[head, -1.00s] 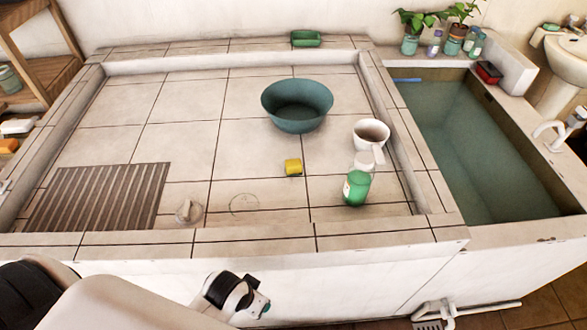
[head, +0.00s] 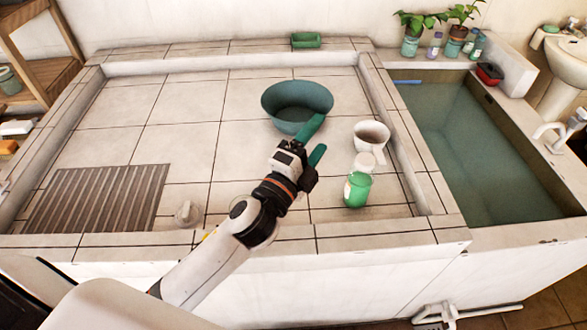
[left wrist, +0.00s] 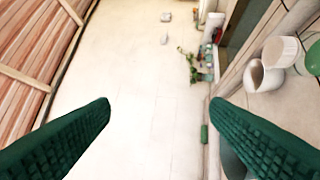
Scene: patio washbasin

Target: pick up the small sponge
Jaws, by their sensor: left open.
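The small yellow sponge is hidden in the head view now, behind my left gripper and wrist. Earlier it lay on the tiles in front of the teal basin. My left gripper (head: 316,142) is open, its two green fingers spread over the tiles, between the teal basin (head: 290,123) and the green bottle (head: 357,191). In the left wrist view the open fingers (left wrist: 158,112) have nothing between them but the distant pale wall, and no sponge shows there. My right gripper is in neither view.
A white mug (head: 372,134) stands right of my gripper; it also shows in the left wrist view (left wrist: 263,78). A ribbed grate (head: 98,197) lies at left. A green dish (head: 306,40) sits on the back ledge. A water-filled trough (head: 470,140) is at right.

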